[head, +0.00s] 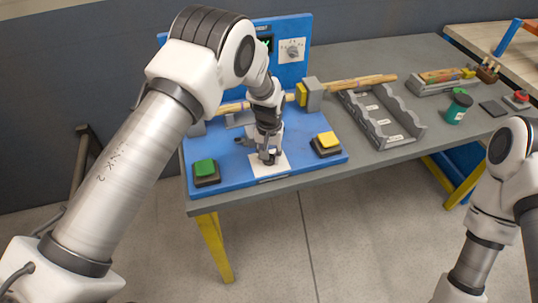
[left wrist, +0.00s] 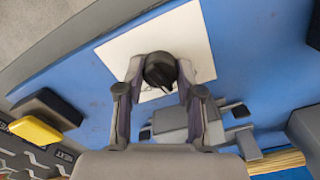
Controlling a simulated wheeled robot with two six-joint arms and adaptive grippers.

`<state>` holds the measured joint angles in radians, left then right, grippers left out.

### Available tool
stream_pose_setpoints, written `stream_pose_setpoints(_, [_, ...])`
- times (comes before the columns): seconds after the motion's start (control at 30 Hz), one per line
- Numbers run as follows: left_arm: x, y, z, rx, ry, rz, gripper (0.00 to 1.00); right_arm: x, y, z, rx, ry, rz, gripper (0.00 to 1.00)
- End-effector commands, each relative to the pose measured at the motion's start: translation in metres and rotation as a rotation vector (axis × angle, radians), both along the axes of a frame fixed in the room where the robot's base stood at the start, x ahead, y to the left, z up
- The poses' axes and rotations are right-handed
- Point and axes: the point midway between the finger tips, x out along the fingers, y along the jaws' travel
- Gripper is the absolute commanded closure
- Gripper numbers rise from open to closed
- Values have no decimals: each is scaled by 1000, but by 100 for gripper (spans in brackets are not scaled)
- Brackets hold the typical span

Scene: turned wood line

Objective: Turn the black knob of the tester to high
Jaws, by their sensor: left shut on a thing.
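The tester is a blue board (head: 225,180) with an upright blue back panel, on the grey table. The black knob (left wrist: 160,68) sits on a white plate (left wrist: 200,38) on its base, and the plate also shows in the head view (head: 281,167). My left gripper (head: 267,158) points down at the plate and hides most of the knob in the head view. In the left wrist view the two fingers (left wrist: 158,72) are closed on opposite sides of the knob. The knob's setting cannot be read. My right arm shows at the right, its gripper out of the frame.
A green button (head: 205,170) and a yellow button (head: 327,141) flank the plate. A grey notched rack (head: 372,118) and a green-lidded jar (head: 458,106) stand to the right.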

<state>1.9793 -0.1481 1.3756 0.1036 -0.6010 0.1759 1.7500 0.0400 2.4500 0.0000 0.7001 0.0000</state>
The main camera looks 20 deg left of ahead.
Motion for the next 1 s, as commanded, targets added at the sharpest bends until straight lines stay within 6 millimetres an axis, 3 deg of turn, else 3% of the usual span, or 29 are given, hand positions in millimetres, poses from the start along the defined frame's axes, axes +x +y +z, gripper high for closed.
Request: stream_pose_setpoints(1.0, [-3, -1, -4, 0, 8, -890, 98, 0, 0, 5, 0, 0, 0, 60])
